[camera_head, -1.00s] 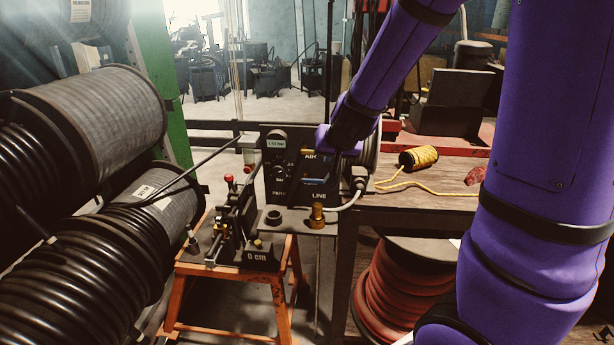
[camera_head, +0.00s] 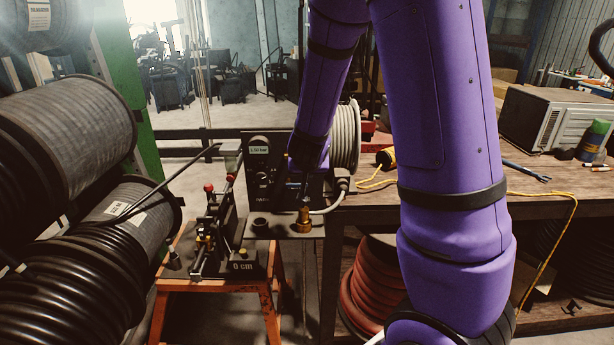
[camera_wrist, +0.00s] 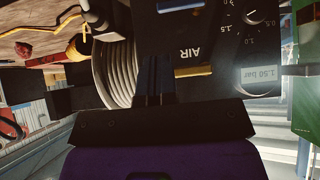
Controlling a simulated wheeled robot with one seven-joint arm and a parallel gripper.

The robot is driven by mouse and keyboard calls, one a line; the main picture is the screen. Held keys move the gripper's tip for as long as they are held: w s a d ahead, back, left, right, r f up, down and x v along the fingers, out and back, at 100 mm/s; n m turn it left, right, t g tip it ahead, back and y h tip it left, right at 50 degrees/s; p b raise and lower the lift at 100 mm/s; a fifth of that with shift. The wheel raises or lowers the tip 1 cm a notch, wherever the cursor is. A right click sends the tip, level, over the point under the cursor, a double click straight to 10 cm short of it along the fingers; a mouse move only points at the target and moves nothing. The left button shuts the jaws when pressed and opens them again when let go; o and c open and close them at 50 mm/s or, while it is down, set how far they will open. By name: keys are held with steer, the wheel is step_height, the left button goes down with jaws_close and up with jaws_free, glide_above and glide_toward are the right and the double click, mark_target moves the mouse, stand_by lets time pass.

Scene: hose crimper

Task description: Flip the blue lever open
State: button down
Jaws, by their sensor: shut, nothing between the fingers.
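The crimper's black control panel (camera_head: 262,172) stands at the front of the bench in the head view. In the wrist view it appears upside down, with an AIR label (camera_wrist: 188,53), a yellow bar (camera_wrist: 194,71) and a lit 1.50 bar display (camera_wrist: 258,79). A blue part (camera_wrist: 181,6), probably the blue lever, is cut off at the top edge, so its position cannot be told. My arm hides it in the head view. My gripper (camera_wrist: 154,62) is shut and empty, its dark fingers in front of the panel beside the AIR label. It also shows in the head view (camera_head: 304,184).
A coiled grey hose reel (camera_head: 346,135) sits right beside the panel. A brass fitting (camera_head: 304,217) stands below my gripper. The crimping fixture (camera_head: 210,232) is on an orange stand to the left. Large black hose spools (camera_head: 75,240) fill the left side. A microwave-like box (camera_head: 545,118) is on the bench.

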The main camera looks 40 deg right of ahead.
steer(key=x, duration=0.9)
steer(key=shift+w+d+f, duration=0.2)
